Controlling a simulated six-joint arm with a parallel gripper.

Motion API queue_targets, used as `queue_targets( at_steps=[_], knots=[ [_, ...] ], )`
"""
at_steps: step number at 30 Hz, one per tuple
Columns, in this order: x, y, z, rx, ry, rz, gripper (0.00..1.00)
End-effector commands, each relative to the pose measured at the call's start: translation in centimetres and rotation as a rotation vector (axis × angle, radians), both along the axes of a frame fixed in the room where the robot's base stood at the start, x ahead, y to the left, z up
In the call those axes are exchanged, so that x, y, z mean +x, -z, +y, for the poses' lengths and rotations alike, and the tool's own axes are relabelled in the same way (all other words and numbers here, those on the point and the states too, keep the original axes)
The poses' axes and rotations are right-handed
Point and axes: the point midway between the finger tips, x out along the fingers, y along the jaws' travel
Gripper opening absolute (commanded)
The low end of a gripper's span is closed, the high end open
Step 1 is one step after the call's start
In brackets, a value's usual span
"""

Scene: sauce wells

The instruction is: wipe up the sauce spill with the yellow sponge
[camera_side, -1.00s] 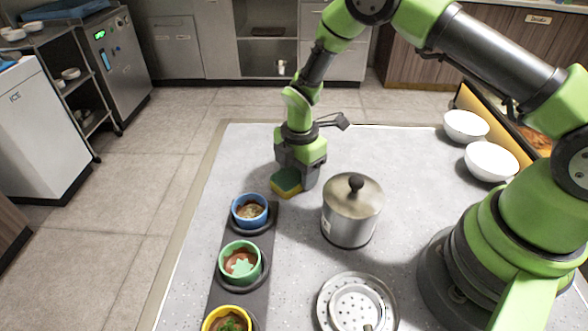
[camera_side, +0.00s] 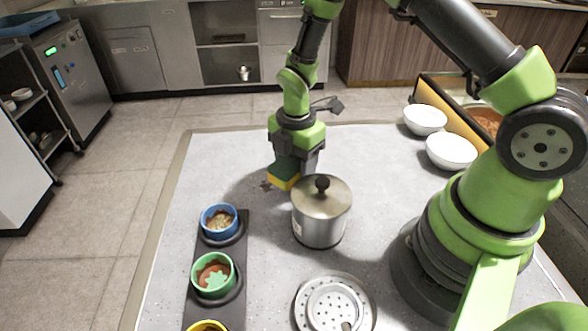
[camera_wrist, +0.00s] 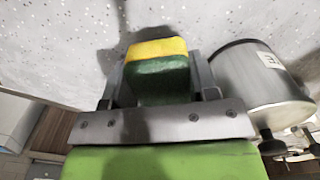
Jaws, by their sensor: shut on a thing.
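The yellow sponge (camera_side: 284,176) with its dark green layer is held between the fingers of my gripper (camera_side: 298,165), behind the lidded pot. In the wrist view the sponge (camera_wrist: 157,50) sits between both fingers of my gripper (camera_wrist: 156,75), its yellow layer farther from the palm. In the side view it appears a little above the counter, though the exact gap is unclear. A small brownish mark (camera_side: 265,184), possibly sauce spill, shows on the counter just left of the sponge. Any spill under the sponge is hidden.
The steel lidded pot (camera_side: 320,220) stands close in front of my gripper. Blue (camera_side: 219,236), green (camera_side: 213,288) and yellow (camera_side: 206,327) sauce cups line a dark strip at left. White bowls (camera_side: 451,152) stand at right. The back left counter is clear.

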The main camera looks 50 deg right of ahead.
Motion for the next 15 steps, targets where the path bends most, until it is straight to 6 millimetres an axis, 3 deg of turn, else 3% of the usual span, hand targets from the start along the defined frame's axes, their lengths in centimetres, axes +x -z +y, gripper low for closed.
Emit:
queue_targets(
  at_steps=[15],
  knots=[
    [0.0,-4.1,0.0,0.000,0.000,0.000,0.32]
  ],
)
